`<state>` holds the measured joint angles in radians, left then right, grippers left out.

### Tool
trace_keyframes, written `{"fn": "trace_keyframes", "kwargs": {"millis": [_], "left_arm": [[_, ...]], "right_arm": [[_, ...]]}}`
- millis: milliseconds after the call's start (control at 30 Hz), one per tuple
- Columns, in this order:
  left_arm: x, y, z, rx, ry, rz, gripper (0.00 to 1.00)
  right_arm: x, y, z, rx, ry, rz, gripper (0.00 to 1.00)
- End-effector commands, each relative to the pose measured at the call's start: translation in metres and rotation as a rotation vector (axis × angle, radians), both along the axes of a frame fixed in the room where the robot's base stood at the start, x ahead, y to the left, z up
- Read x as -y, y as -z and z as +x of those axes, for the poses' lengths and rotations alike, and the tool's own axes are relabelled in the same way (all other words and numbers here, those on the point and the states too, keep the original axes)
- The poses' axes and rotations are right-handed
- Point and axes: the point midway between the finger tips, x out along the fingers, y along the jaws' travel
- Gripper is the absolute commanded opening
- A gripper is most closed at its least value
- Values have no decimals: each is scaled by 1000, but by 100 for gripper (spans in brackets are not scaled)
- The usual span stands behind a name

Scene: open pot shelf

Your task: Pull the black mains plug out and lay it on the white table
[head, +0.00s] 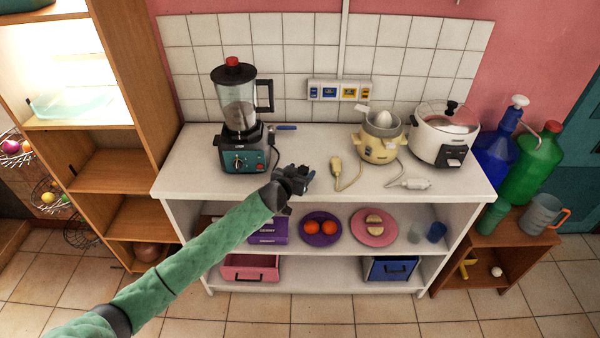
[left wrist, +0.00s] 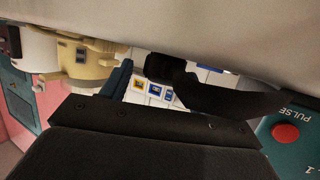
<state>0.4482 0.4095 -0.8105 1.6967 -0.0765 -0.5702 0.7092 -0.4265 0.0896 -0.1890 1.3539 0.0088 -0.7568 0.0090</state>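My left gripper (head: 302,175) is over the front part of the white table (head: 215,180), just right of the teal blender (head: 243,161). I cannot tell whether its fingers are open or shut. A dark cord (head: 274,148) runs from the blender toward the gripper. In the left wrist view, which is upside down, a black shape (left wrist: 166,68) shows close ahead of the gripper, with a thick black curve going toward the blender. It may be the black mains plug and its cord. The head view shows no black plug in the wall socket strip (head: 339,91). My right gripper is out of view.
A cream juicer (head: 377,147) and a white cooker (head: 443,135) stand at the right. A beige plug (head: 337,167) and a white plug (head: 415,184) lie on the table with their cords. Bare table remains at the front left.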

Motion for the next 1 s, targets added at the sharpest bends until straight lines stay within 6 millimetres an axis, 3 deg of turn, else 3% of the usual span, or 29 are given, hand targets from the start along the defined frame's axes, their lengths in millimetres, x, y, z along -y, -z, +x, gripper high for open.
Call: {"fn": "trace_keyframes", "kwargs": {"millis": [367,700,1000], "left_arm": [[-4,0,-10,-1,1,-1,60],[-24,-14,-52,0,0,-1,60],[-32,-22,-67,0,0,0,60]], "right_arm": [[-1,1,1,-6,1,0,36],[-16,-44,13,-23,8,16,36],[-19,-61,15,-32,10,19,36]]}}
